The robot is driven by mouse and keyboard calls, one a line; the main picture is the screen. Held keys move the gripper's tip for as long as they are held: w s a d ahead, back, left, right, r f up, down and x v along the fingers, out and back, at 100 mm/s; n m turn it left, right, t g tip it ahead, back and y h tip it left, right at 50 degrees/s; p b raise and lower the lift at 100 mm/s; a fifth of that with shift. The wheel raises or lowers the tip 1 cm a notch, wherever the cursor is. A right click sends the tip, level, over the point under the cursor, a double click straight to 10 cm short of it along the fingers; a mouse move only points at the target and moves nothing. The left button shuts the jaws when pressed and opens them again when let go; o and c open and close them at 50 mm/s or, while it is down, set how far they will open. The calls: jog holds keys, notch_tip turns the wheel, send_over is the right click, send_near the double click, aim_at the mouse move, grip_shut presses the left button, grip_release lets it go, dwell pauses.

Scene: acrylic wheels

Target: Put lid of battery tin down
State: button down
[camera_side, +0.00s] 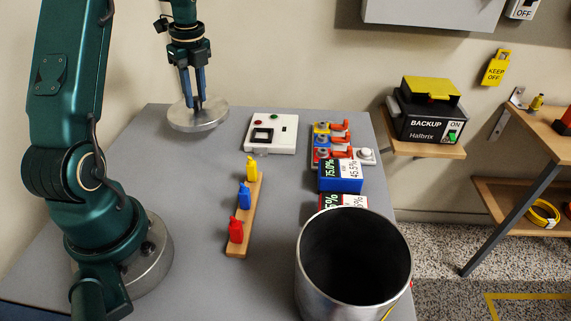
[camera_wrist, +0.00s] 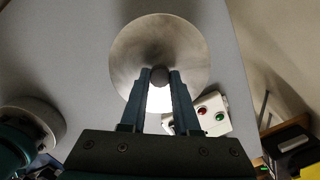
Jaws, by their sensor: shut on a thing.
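The lid is a round, flat metal disc (camera_side: 198,118) with a dark knob at its centre; it also shows in the wrist view (camera_wrist: 160,45). My gripper (camera_side: 197,104) is shut on the lid's knob from above, at the far left of the grey table. In the wrist view the two fingertips (camera_wrist: 160,78) pinch the knob from both sides. The lid looks level; whether it touches the table or hangs a little above it I cannot tell. The battery tin is a large open metal cylinder (camera_side: 314,285) at the table's front right, and its inside is dark.
A white box with buttons (camera_side: 284,145) lies right of the lid. A wooden strip with yellow, blue and red pieces (camera_side: 243,217) lies mid-table. Blue and red blocks with displays (camera_side: 341,185) stand behind the tin. Bare table (camera_side: 190,190) lies in front of the lid.

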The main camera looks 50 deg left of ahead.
aim_at(199, 106)
jog(key=shift+f, duration=2.8)
jog(key=shift+f, duration=0.15)
jog(key=c, duration=0.6)
grip_release()
jog(key=shift+c, duration=0.2)
